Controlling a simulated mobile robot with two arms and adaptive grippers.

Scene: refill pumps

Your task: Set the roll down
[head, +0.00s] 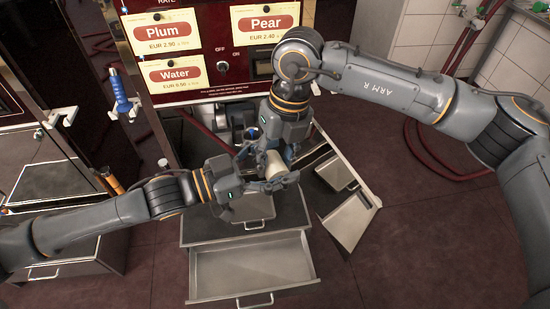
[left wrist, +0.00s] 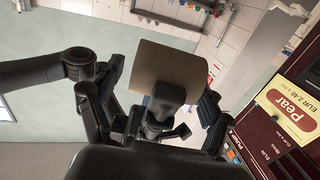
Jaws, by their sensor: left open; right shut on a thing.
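The roll (head: 276,166) is a cream cylinder held in the air in front of the dark red machine. My right gripper (head: 268,158) reaches down from above and is shut on the roll. My left gripper (head: 272,180) comes in from the left and is open beside the roll. In the left wrist view the roll (left wrist: 172,66) appears large between my left gripper's spread fingers (left wrist: 158,100). A dark finger lies across its near side there. The grippers overlap closely in the head view, so the exact contacts are partly hidden.
An open, empty drawer (head: 225,270) juts out below the grey cabinet top (head: 205,229). The machine front (head: 215,45) carries Plum, Pear and Water labels. A red hose (head: 425,155) lies on the floor, which is otherwise clear at right.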

